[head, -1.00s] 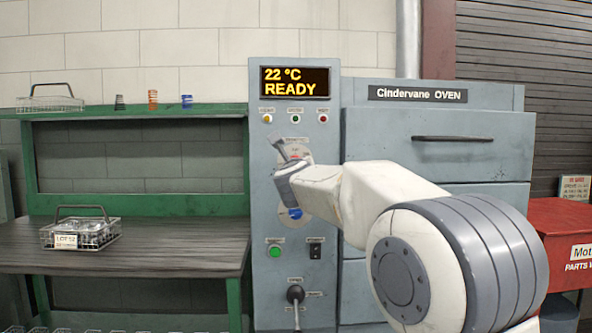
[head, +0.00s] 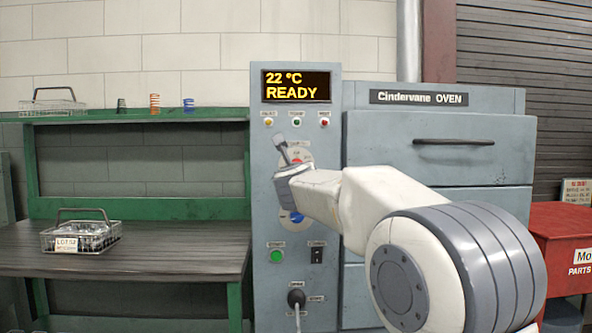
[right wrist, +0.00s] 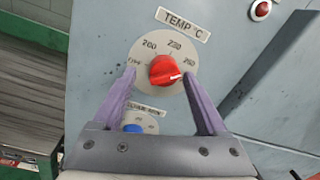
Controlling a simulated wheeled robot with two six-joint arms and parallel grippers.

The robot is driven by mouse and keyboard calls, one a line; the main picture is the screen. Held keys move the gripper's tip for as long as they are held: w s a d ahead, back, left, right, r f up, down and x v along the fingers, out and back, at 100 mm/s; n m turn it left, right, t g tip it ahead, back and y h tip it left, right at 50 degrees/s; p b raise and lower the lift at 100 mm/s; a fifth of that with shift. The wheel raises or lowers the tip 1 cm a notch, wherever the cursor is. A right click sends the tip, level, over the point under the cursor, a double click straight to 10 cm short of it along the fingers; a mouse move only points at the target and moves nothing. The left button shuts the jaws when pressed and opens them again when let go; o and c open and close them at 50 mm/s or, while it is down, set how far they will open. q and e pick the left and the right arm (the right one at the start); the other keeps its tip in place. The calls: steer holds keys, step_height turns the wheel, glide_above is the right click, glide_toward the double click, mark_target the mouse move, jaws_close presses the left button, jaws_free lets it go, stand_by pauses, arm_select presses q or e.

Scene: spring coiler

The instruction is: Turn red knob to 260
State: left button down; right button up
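The red knob (right wrist: 165,70) sits on a pale round dial under a "TEMP °C" label (right wrist: 183,24) in the right wrist view. Its white mark points to the right, near and slightly below the 260 label (right wrist: 189,62). The 200 and 230 labels lie along the dial's upper edge. My right gripper (right wrist: 158,74) is open, with its purple fingers on either side of the knob and a gap on each side. In the head view my right gripper (head: 284,152) is in front of the panel and hides most of the dial. My left gripper is not in view.
A blue knob (right wrist: 133,128) is below the red one, partly hidden by my gripper. The oven display (head: 296,86) reads 22 °C READY. A green button (head: 276,256), a switch (head: 317,254) and a lever (head: 296,297) are lower down. A bench (head: 120,262) stands left.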

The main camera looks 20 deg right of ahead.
steer(key=shift+s+r, duration=0.1)
steer(key=shift+r, duration=0.05)
steer(key=v, duration=1)
steer(key=shift+s+b, duration=0.2)
steer(key=shift+b, duration=0.15)
